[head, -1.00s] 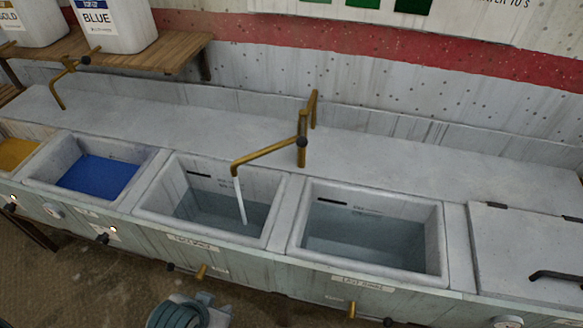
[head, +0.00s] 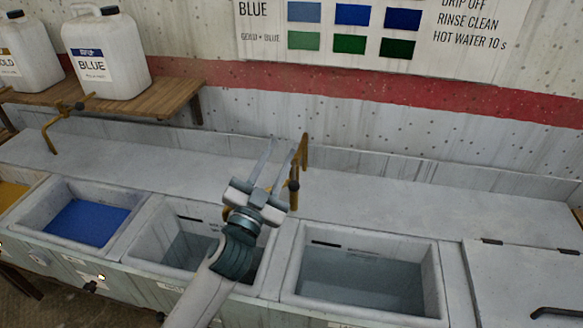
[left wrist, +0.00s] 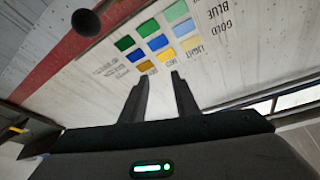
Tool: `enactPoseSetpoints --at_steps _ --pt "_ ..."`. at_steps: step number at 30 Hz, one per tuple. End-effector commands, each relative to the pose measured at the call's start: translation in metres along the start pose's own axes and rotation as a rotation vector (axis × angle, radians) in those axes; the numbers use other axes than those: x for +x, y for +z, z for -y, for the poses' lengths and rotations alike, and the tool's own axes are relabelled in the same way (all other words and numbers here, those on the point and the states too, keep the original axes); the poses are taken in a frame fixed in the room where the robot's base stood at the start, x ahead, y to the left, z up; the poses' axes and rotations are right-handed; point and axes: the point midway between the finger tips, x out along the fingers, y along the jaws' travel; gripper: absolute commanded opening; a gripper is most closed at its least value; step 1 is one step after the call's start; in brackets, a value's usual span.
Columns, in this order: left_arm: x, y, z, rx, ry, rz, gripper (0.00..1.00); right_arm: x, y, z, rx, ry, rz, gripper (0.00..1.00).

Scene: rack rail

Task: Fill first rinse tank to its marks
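The first rinse tank (head: 176,259) is the middle pale basin, with grey-blue water (head: 190,249) in its lower part. My left arm covers its right side, so its marks are only partly visible. The brass tap (head: 304,152) stands behind the tanks, mostly hidden by my left gripper; whether water is running cannot be seen. My left gripper (head: 284,146) is raised in front of the tap, fingers apart and empty. In the left wrist view its fingers (left wrist: 160,78) also stand apart, and a dark round knob (left wrist: 86,22) shows at upper left. My right gripper is out of view.
The last rinse tank (head: 430,268) on the right holds water. A blue-filled tank (head: 141,212) lies left, with another brass tap (head: 62,115) behind it. Jugs stand on a wooden shelf (head: 172,97). A lidded section (head: 522,275) is at far right.

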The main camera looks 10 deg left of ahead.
Motion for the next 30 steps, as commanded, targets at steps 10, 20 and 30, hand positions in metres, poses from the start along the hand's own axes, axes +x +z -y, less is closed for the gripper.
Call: enactPoseSetpoints --at_steps 10,20,30 --pt "0.060 -0.153 -0.074 0.293 0.346 -0.656 0.28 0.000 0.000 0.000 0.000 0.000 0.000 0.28" --pt "0.051 -0.171 -0.149 0.672 0.903 -0.987 0.28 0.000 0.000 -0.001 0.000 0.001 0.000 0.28" --pt "0.059 -0.091 -0.109 1.115 1.583 -0.835 0.28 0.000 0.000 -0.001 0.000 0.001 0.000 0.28"
